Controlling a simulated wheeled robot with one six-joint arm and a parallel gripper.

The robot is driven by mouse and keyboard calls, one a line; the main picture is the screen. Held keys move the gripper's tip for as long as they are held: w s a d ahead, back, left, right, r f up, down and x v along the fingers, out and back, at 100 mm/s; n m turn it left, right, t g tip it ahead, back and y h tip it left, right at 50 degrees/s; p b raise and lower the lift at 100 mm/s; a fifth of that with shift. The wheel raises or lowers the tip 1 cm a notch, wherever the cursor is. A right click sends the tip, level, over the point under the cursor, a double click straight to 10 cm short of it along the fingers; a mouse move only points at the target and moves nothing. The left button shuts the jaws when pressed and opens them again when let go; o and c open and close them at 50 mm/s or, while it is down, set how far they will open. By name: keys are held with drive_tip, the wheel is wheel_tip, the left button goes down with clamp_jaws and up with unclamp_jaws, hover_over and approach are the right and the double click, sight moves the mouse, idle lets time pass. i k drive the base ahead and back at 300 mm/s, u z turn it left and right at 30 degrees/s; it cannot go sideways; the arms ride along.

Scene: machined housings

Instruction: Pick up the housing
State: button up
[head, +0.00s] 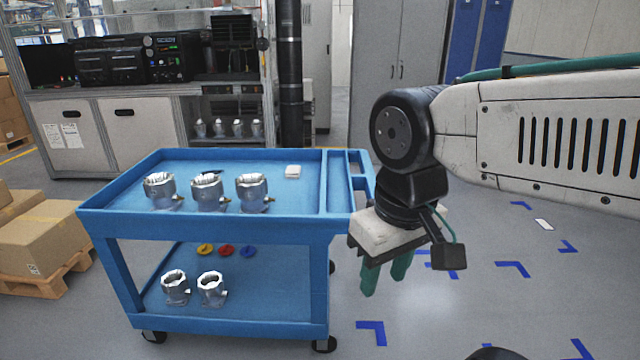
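Three silver machined housings stand in a row on the top shelf of a blue cart (290,226): a left one (160,192), a middle one (207,194) and a right one (252,194). Two more housings stand on the cart's lower shelf, one at the left (175,288) and one beside it (212,290). My gripper (384,275) hangs to the right of the cart, pointing down, clear of every housing. Its two green fingers are apart with nothing between them.
Several more housings (238,128) stand in the back workbench. A small white block (292,171) lies on the cart top; yellow, red (226,250) and blue discs lie on its lower shelf. Cardboard boxes (45,235) sit on a pallet at left. Floor right of the cart is open.

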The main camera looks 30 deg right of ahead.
sight(251, 189)
drive_tip(key=z, duration=0.5)
drive_tip(key=i, duration=1.55)
drive_tip(key=u, duration=0.6)
